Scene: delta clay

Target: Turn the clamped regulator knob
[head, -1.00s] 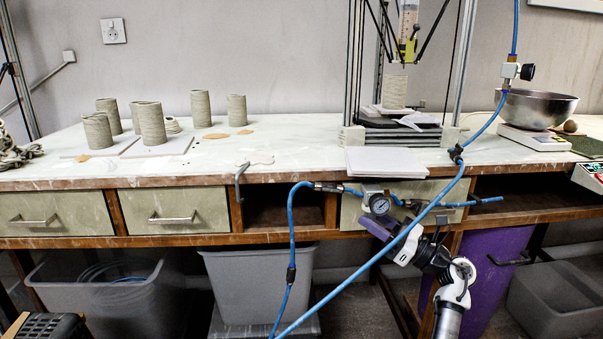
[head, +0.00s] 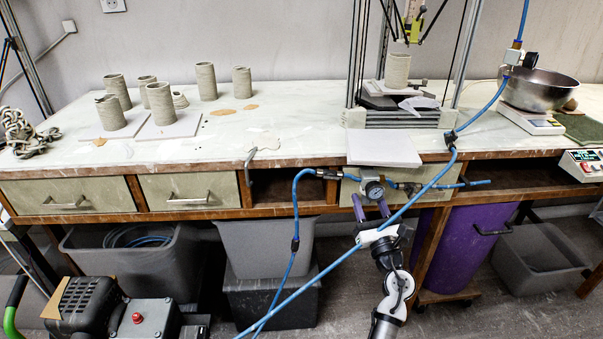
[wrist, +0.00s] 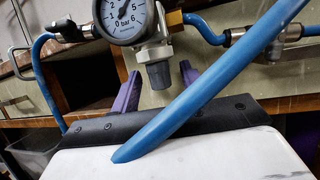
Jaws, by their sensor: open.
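The regulator shows at the bench front with a round pressure gauge (head: 373,190), which is large in the wrist view (wrist: 125,17). Its grey knob (wrist: 159,76) hangs under the regulator body (wrist: 150,52), pointing down. My gripper (head: 369,201) is open below the regulator, purple fingers pointing up at it. In the wrist view my gripper (wrist: 160,70) has one finger on each side of the knob, with gaps showing. I cannot tell how far the fingertips are from it in depth. The clamp itself is not clear in these frames.
A blue hose (head: 320,269) slants across in front of my gripper and covers part of the wrist view (wrist: 215,87). Another blue hose (head: 296,205) hangs left of the regulator. A purple bin (head: 468,245) stands right, a grey bin (head: 262,247) left. The wooden bench edge (head: 290,163) is above.

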